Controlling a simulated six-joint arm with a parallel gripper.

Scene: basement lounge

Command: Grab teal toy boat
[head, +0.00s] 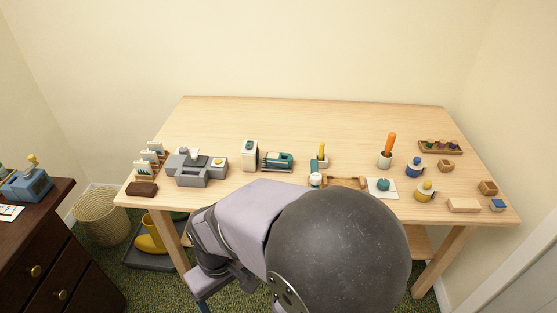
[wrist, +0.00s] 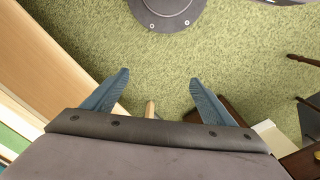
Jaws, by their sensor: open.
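In the head view a low teal thing with pale trim (head: 278,160) lies near the middle of the table, right of an upright white block. It may be the teal toy boat, but it is too small to be sure. A rounder teal object (head: 383,184) sits on a white square farther right. My gripper (wrist: 160,76) is open and empty in the wrist view, its two blue fingers apart above green carpet. No boat shows between them. In the head view my arm hides the gripper and part of the table's front edge.
The wooden table (head: 300,115) is bare along its back. A grey toy building (head: 200,168) stands left, an orange-topped cup (head: 386,158) and several small toys right. A dark dresser (head: 50,235) and wicker basket (head: 101,216) stand at left.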

